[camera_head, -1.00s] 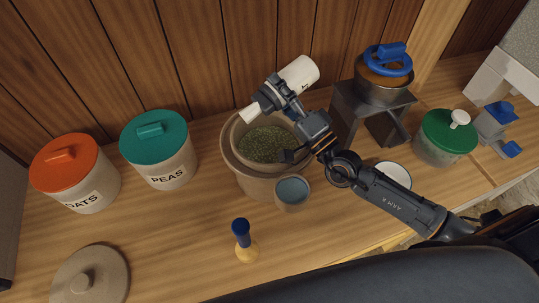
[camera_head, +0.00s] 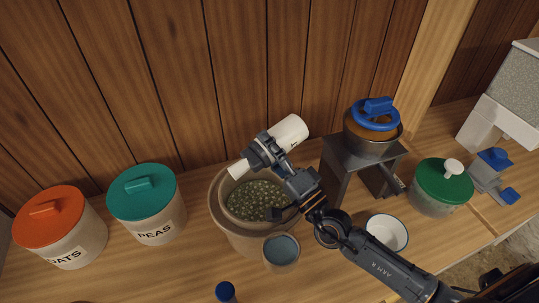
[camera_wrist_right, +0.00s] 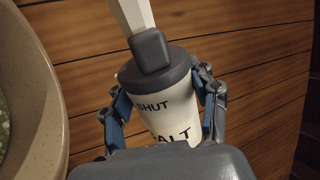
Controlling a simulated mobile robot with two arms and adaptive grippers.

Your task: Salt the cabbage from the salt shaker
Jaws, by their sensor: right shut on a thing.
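The cabbage (camera_head: 256,201) is a green, pale-flecked mass inside a wide beige crock (camera_head: 222,222). My right gripper (camera_head: 262,153) is shut around the white salt shaker (camera_head: 288,132) above the crock's back rim. The shaker lies tilted, its pale spout (camera_head: 238,170) pointing down and left over the crock. In the right wrist view the gripper (camera_wrist_right: 163,95) has its fingers on both sides of the shaker (camera_wrist_right: 172,107). There it shows a grey cap and the words "SHUT" and, partly covered, "SALT". No falling salt can be made out. My left gripper is not in view.
An orange-lidded canister (camera_head: 52,215) and a teal-lidded PEAS canister (camera_head: 143,192) stand left. A blue-grey cup (camera_head: 281,251) is close before the crock. A metal stand (camera_head: 343,168) with a blue-topped pot, a white bowl (camera_head: 388,231) and a green-lidded jar (camera_head: 442,186) stand right.

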